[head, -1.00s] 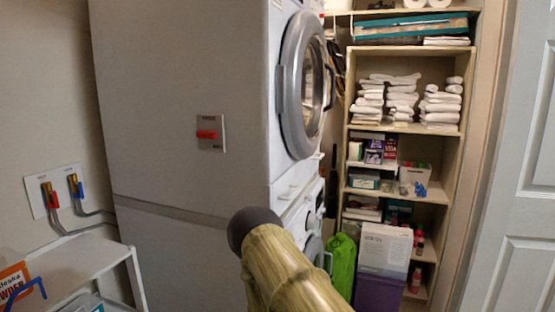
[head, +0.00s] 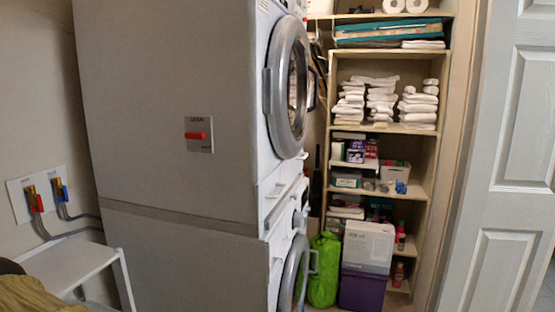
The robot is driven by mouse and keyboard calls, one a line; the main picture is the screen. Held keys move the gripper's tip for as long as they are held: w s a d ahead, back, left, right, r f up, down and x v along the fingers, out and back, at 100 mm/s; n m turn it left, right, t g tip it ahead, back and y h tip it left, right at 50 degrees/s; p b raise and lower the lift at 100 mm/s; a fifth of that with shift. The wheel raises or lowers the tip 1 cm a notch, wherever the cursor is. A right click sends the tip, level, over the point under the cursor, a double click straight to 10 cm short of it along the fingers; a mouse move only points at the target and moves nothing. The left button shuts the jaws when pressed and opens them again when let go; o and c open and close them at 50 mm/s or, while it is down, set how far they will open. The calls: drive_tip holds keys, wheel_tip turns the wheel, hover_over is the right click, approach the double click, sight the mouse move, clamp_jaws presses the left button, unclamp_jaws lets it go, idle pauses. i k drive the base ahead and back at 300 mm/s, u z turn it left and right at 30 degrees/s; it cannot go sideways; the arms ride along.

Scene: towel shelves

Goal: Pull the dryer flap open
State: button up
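The dryer (head: 165,80) is the upper of two stacked white machines, seen mostly from its grey side. Its flap is the round door with a grey ring (head: 270,92), high on the front face and seen at a steep angle. The flap looks closed against the front, but I cannot tell whether it is slightly ajar. My gripper is not in view.
The lower machine's round door (head: 290,270) is beneath the dryer. A green bag (head: 324,268) and a purple box (head: 362,290) stand right of it. Towel shelves (head: 385,128) are behind. A white rack (head: 70,262) is at lower left and a white door (head: 510,150) at right.

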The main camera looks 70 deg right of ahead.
sight(297, 161)
drive_tip(key=k, duration=1.2)
drive_tip(key=z, duration=1.4)
drive_tip(key=i, duration=0.6)
